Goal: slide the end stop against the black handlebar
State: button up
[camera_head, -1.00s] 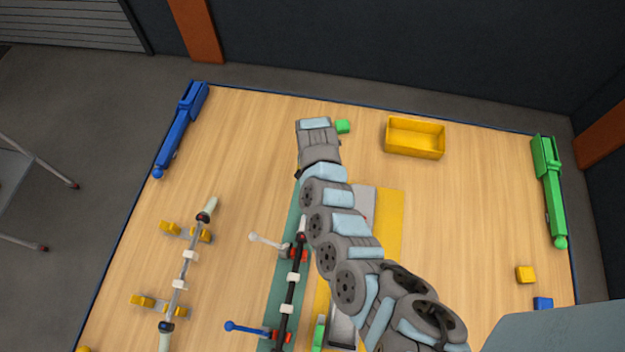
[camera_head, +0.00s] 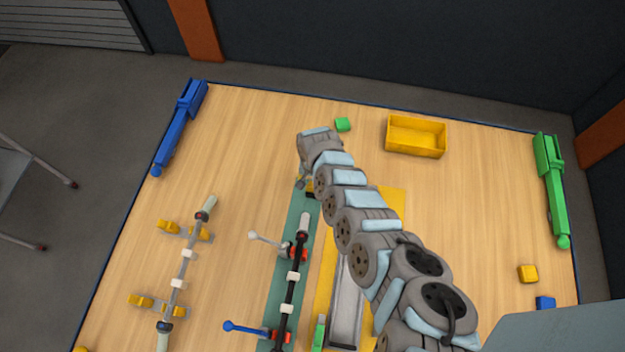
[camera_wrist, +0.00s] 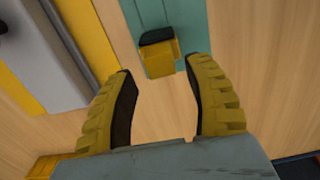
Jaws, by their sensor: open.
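The end stop (camera_wrist: 160,57), a yellow block with a black pad, sits on the teal strip (camera_wrist: 170,14) in the wrist view. In the head view my arm partly hides it at the strip's far end. My gripper (camera_wrist: 158,66) is open, with its yellow ribbed fingers apart. The fingertips reach towards the end stop's two sides; I cannot tell whether they touch it. The black handlebar (camera_head: 291,290) lies lengthwise along the teal strip in red-based clamps, with a pale grip at its far end. A gap separates that end from the end stop.
A white lever (camera_head: 267,241) and a blue lever (camera_head: 245,328) stick out left of the handlebar. A grey tray (camera_head: 346,305) on a yellow strip lies right. A second bar (camera_head: 183,270) lies left.

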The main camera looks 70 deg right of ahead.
aim_at(312, 184)
jog(key=shift+f+b, duration=0.9)
jog(key=shift+f, duration=0.85)
grip_shut()
